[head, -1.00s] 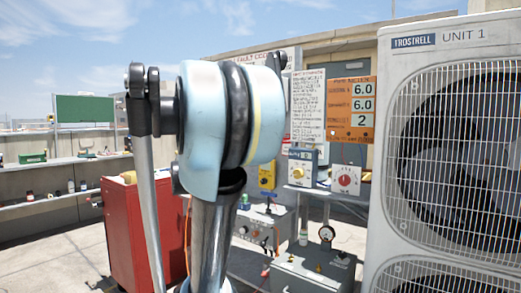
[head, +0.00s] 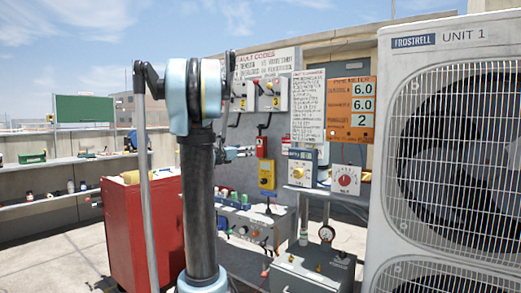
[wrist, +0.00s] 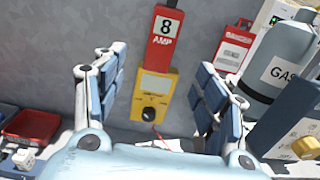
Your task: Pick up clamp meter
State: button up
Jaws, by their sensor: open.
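The clamp meter (wrist: 154,98) looks like a yellow body with a pale display and a black dial. It is upright against a grey panel, with a red piece marked "8 AMP" (wrist: 164,38) directly above it. It also shows in the head view (head: 267,174), on the panel beyond my arm. My gripper (wrist: 160,88) is open and empty, with one blue-padded finger on each side of the meter in the wrist view and visible gaps between. In the head view my gripper (head: 238,153) is small, left of and above the meter, partly hidden behind my arm.
Right of the meter are a red-and-white box (wrist: 235,46), a grey gas bottle (wrist: 278,62) and a blue box with a yellow knob (wrist: 303,125). A red tray (wrist: 30,126) lies at left. A red cabinet (head: 135,235) and the condenser (head: 430,150) flank the bench.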

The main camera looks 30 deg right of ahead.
aim_at(259, 150)
jog(key=x, duration=0.9)
jog(key=shift+d, duration=0.3)
jog(key=shift+f+x, duration=0.25)
jog(key=shift+x, duration=1.05)
jog(key=shift+f+x, duration=0.25)
jog(key=shift+x, duration=1.1)
jog(key=c, duration=1.4)
